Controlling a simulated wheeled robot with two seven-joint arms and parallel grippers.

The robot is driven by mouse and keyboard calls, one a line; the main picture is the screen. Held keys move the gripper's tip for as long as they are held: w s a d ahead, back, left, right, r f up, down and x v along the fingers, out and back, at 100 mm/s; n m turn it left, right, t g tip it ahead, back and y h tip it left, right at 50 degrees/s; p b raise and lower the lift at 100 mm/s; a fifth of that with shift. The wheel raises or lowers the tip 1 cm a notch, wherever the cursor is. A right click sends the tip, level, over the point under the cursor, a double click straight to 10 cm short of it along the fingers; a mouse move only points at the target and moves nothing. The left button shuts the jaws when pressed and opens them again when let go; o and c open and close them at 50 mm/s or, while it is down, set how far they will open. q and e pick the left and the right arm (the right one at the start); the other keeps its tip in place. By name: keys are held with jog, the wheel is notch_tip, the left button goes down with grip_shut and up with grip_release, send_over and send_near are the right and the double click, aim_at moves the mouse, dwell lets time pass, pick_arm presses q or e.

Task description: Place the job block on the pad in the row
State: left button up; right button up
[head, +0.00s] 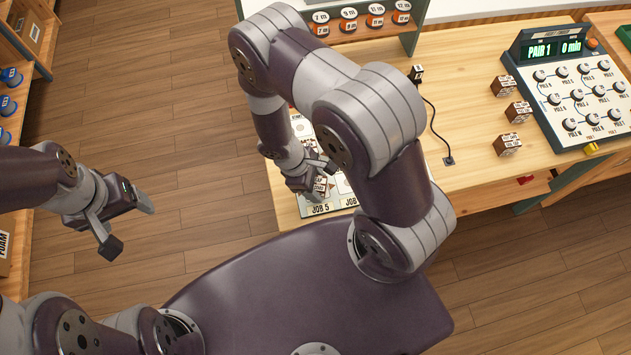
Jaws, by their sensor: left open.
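A board with printed pads (302,125) lies at the table's left end, with "JOB 5" and another "JOB" label along its front edge. My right gripper (322,178) is low over the front of this board. A small brown and white lettered piece (321,187) shows at its fingertips. I cannot tell whether this is a held block or one resting on a pad, nor whether the fingers are closed on it. My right arm hides much of the board and its row of pads. My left gripper (128,226) is open and empty above the floor at left.
Several brown blocks with white tops (507,144) stand at right beside a dial console (575,88) reading "PAIR 1" and "0 min". A small black block (416,74) and a cable (434,120) lie mid-table.

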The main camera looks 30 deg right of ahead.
jog(key=shift+o, duration=1.1)
jog(key=shift+r, duration=0.15)
